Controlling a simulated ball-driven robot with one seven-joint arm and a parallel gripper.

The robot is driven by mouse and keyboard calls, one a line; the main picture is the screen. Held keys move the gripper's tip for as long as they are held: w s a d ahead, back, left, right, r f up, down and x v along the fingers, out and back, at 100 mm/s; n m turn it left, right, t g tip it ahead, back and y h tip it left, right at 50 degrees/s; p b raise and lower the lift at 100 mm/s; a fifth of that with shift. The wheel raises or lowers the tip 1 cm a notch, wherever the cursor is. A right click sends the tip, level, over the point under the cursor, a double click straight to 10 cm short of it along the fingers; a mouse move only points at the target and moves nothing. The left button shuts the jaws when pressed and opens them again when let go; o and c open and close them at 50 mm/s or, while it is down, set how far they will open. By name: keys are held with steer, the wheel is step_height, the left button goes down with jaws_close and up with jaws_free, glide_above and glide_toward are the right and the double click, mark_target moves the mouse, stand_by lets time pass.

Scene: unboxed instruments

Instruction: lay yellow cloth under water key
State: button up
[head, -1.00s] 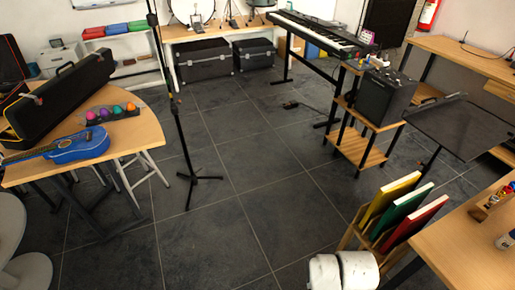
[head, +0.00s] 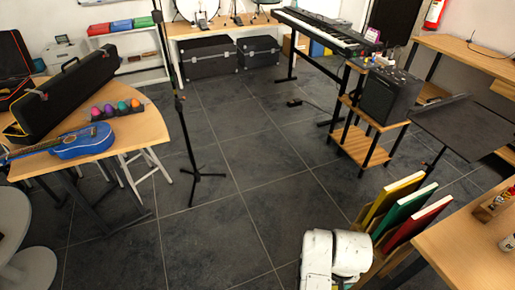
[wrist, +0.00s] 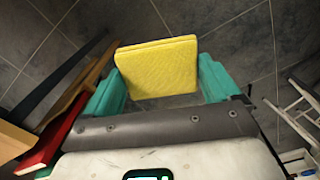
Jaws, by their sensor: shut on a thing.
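The yellow cloth (wrist: 156,65) shows in the wrist view as a folded, textured square. My gripper (wrist: 160,75) has teal fingers, one on each side of the cloth, and is shut on it. The cloth is held above the dark tiled floor. Neither my gripper nor the cloth shows in the head view, only my white arm at the bottom. I cannot make out the water key in either view.
A rack of yellow, green and red boards (head: 404,212) stands close beside my arm. The right-hand wooden table (head: 470,240) holds small bottles. A music stand (head: 465,125), a microphone stand (head: 193,175) and a guitar table (head: 150,130) surround open floor (head: 235,205).

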steer(key=shift+w+d+r, duration=0.2)
steer(key=shift+w+r, duration=0.45)
steer(key=shift+w, duration=0.05)
steer(key=shift+w+d+r, duration=0.2)
steer(key=shift+w+r, duration=0.45)
steer(key=shift+d, duration=0.1)
